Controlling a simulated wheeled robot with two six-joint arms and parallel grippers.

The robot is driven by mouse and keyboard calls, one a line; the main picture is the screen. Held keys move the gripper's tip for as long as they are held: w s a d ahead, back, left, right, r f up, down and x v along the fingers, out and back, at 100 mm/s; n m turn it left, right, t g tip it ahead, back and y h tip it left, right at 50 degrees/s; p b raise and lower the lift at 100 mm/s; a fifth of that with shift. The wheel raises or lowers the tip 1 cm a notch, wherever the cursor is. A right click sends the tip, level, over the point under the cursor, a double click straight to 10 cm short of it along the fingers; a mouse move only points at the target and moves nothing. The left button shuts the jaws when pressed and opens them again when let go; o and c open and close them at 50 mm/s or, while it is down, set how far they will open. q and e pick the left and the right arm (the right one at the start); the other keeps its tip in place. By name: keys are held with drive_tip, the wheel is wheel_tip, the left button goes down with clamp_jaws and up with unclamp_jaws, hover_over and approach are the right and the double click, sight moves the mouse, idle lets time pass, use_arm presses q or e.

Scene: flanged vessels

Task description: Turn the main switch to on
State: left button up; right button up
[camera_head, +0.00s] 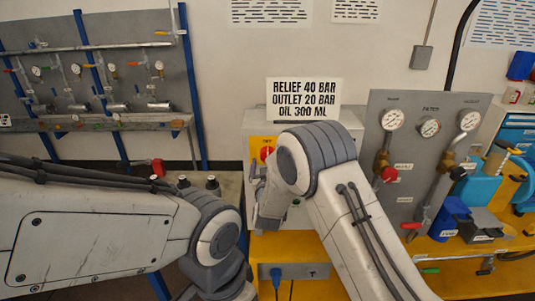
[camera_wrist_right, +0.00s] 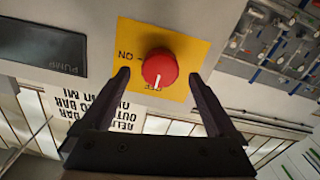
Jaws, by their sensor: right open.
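The main switch is a round red knob (camera_wrist_right: 160,68) on a yellow plate (camera_wrist_right: 190,52). The wrist picture is upside down; "ON" is printed at the knob's left there. The knob's white mark points down to a second, partly hidden label. In the head view the knob (camera_head: 266,154) shows on its yellow plate, left of my right wrist. My right gripper (camera_wrist_right: 160,75) is open and empty, with one finger on either side of the knob, apparently apart from it. My left arm reaches in from the left, but its gripper does not show.
A sign (camera_head: 304,98) stands above the switch box. A dark panel marked "PUMP" (camera_wrist_right: 40,45) is beside the plate. A grey gauge panel (camera_head: 425,130) with valves is at right. A wall rack (camera_head: 95,60) with gauges is at left.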

drive_tip(key=shift+w, duration=1.1)
